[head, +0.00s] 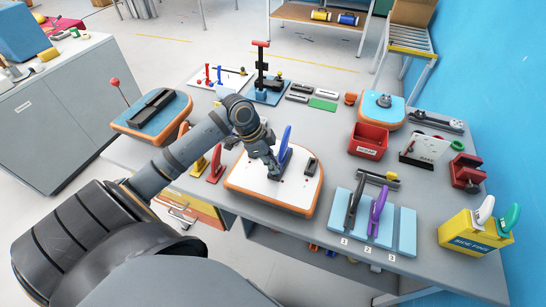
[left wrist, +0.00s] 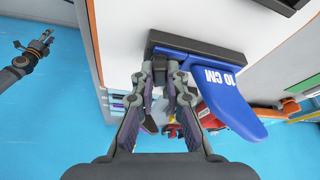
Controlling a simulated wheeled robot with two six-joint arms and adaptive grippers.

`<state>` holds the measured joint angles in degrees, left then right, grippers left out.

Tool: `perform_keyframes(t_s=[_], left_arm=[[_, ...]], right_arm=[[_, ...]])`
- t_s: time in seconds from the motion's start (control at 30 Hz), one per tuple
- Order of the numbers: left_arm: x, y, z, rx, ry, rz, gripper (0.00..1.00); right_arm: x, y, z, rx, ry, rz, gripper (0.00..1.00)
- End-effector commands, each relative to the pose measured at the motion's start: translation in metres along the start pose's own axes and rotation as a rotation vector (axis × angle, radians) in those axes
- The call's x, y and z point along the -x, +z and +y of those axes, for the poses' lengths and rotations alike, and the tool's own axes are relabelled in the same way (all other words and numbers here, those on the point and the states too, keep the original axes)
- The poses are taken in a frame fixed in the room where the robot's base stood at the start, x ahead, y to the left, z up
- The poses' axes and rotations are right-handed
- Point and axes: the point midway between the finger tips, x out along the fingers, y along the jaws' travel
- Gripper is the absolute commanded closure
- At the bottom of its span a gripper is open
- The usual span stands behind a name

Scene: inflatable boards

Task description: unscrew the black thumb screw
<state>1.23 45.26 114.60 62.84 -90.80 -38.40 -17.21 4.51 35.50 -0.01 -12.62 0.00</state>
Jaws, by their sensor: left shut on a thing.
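The board (head: 255,185) lies on the grey bench, white with an orange edge. The blue fin (head: 285,143) stands on it in a black base. In the left wrist view the blue fin (left wrist: 222,92), marked "10 CM", projects from its black base (left wrist: 185,44). My left gripper (head: 277,170) is down at the base of the fin. Its fingertips (left wrist: 170,76) are shut on a small dark thing at the end of the base, where the black thumb screw sits; the fingers mostly hide it. A dark arm end, seemingly my right gripper (left wrist: 40,45), shows far off, too small to read.
A blue-topped board (head: 150,112) lies left of my arm. Red and yellow fins (head: 215,165) stand close beside my wrist. A rack with black and purple fins (head: 377,212) is right of the white board. A red bin (head: 368,140) stands behind it.

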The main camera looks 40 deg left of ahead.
Motion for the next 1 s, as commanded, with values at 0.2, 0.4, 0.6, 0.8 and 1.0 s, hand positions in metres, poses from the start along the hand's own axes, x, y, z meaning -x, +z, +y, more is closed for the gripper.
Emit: perform_keyframes(t_s=[0.2, 0.4, 0.6, 0.8, 1.0], left_arm=[[0.002, -0.001, 0.002, 0.068, -0.024, -0.001, 1.0], [0.002, -0.001, 0.002, 0.141, -0.055, -0.002, 1.0], [0.002, -0.001, 0.003, 0.22, -0.087, -0.001, 1.0], [0.001, 0.0, 0.002, 0.27, -0.11, -0.001, 1.0], [0.0, 0.0, 0.002, 0.273, -0.111, -0.001, 1.0]], right_arm=[[0.013, -0.001, 0.001, 0.0, 0.0, 0.0, 0.6], [0.023, -0.002, 0.002, 0.0, 0.0, 0.0, 0.6], [0.033, -0.003, 0.003, 0.0, 0.0, 0.0, 0.6], [0.037, -0.004, 0.003, 0.0, 0.0, 0.0, 0.6], [0.036, -0.004, 0.004, 0.0, 0.001, 0.0, 0.6]])
